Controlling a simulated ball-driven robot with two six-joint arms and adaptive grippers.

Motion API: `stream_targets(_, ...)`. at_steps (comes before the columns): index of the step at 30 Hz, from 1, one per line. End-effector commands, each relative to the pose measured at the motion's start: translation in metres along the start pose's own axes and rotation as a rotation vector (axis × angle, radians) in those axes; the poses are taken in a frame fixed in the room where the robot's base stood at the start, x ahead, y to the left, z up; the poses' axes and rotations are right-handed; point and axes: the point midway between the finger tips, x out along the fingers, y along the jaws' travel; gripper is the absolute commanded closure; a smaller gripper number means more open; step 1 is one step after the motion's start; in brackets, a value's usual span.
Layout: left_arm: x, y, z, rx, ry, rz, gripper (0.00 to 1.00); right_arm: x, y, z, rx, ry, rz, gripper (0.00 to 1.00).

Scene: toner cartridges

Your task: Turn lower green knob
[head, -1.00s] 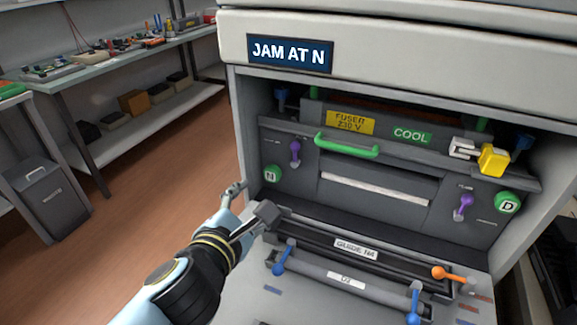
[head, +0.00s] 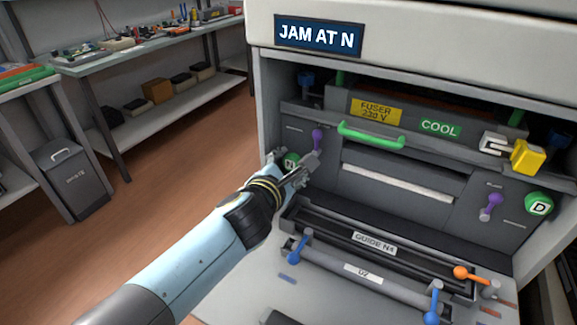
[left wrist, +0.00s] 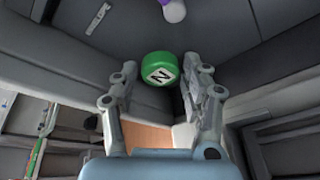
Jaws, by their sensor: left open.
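The green knob marked N (head: 291,161) is on the left of the machine's inner panel, partly hidden behind my left gripper (head: 294,166) in the head view. In the left wrist view the same knob (left wrist: 159,69) sits ahead of my left gripper (left wrist: 160,92), between the lines of its two open fingers and closer to the right one. I cannot tell whether a finger touches it. A second green knob, marked D (head: 539,206), is on the right of the panel. The right gripper is not in view.
A purple lever (head: 317,139) is just above the N knob. A green handle (head: 371,136) and the yellow fuser label (head: 376,109) are higher up. Blue levers (head: 301,246) and the guide bar (head: 374,243) lie below. The display (head: 318,37) reads "JAM AT N".

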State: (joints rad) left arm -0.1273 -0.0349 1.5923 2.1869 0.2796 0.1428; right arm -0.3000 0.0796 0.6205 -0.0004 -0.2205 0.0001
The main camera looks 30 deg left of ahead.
Motion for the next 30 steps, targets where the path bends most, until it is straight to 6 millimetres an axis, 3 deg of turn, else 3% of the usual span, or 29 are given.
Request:
stream_targets(2,-0.0002,0.0,0.0,0.0,0.0,0.0,0.54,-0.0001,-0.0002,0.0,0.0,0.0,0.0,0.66)
stream_targets(9,-0.0004,-0.0001,0.0,0.0,0.0,0.0,0.86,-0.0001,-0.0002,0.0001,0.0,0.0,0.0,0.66)
stream_targets(12,-0.0005,-0.0002,-0.0001,0.001,0.0,0.0,0.95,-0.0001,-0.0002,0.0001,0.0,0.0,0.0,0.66)
stream_targets(29,-0.0004,-0.0013,-0.0002,0.119,0.01,0.037,0.95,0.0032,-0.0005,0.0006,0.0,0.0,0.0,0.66)
stream_targets(30,-0.0004,-0.0013,-0.0002,0.119,0.01,0.037,0.59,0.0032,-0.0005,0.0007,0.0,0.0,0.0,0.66)
